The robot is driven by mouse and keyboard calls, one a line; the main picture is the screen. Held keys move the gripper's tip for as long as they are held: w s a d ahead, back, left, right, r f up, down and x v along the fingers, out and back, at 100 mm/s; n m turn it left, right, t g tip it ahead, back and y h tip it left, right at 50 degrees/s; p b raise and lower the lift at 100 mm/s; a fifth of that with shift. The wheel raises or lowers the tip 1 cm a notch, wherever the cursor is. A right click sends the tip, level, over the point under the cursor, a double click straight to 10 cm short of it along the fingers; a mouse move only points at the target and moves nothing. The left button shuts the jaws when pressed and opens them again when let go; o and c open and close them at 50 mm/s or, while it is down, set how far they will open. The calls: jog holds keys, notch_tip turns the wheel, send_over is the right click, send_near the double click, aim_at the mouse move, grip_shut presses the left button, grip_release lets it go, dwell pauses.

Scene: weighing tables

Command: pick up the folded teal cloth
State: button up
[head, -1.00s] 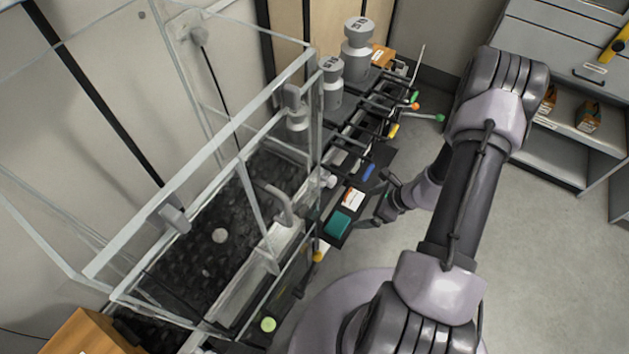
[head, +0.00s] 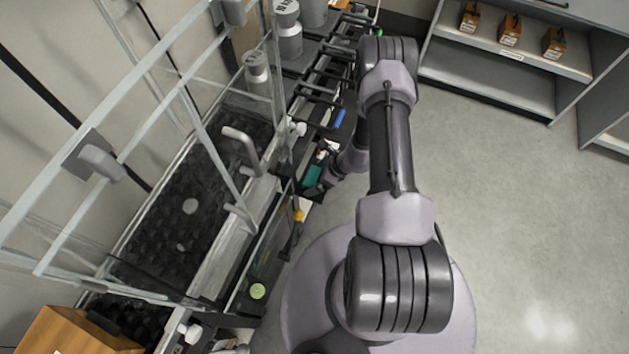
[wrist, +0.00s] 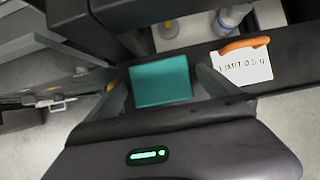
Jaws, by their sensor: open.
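The folded teal cloth (head: 312,177) lies on the narrow dark ledge in front of the glass enclosure. In the wrist view the cloth (wrist: 160,78) is a flat teal rectangle in the gap between my fingertips. My gripper (wrist: 162,88) is open, with one finger off the cloth's left side and the other off its right side. Whether either finger touches the cloth or the ledge cannot be told. In the head view my gripper (head: 326,180) is at the cloth's right edge, partly hidden by my arm.
A white card with an orange top (wrist: 243,62) lies just right of the cloth in the wrist view. The glass enclosure (head: 185,115) stands left of the ledge. Grey weights (head: 288,30) and a black rack (head: 322,72) stand farther back. Open floor (head: 520,220) is on the right.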

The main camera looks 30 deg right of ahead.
aim_at(317, 170)
jog(key=shift+r, duration=0.1)
jog(key=shift+c, duration=0.4)
jog(key=c, duration=1.2)
jog(key=shift+r+p, duration=0.3)
notch_tip(317, 170, up, 4)
jog(key=shift+f+p, duration=0.2)
jog(key=shift+p, duration=0.8)
jog(key=s+a+p, duration=0.1)
jog(key=s, duration=0.4)
jog(key=s+a+p, duration=0.1)
jog(key=s, duration=0.4)
jog(key=s+p, duration=0.1)
jog(key=s, duration=0.4)
jog(key=shift+s+a+r, duration=0.35)
jog(key=shift+a+r, duration=0.05)
